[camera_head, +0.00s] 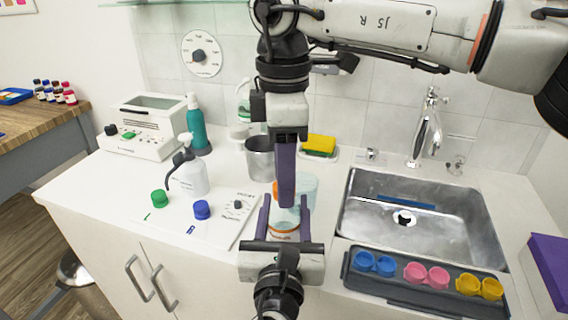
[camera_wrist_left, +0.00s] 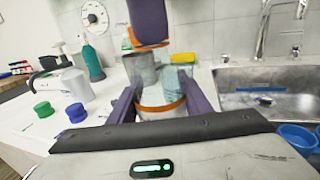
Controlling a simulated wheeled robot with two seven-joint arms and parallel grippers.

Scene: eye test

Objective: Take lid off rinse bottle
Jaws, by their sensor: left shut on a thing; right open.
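The rinse bottle (camera_head: 284,226) is a clear bottle with an orange band low on it, near the counter's front edge. It also shows in the left wrist view (camera_wrist_left: 160,108). My left gripper (camera_head: 284,214), coming up from the bottom, is shut on its lower body, one finger on each side. An orange lid (camera_wrist_left: 151,46) shows high above the band. My right gripper (camera_head: 285,200) points down from above, open, with a purple finger in front of the lid and hiding most of it. I cannot tell whether the lid sits on the bottle or is apart from it.
A clear bluish container (camera_head: 308,190) stands close behind the bottle, and a metal cup (camera_head: 260,160) is behind to the left. The sink (camera_head: 460,228) and dark tray (camera_head: 400,285) are right.

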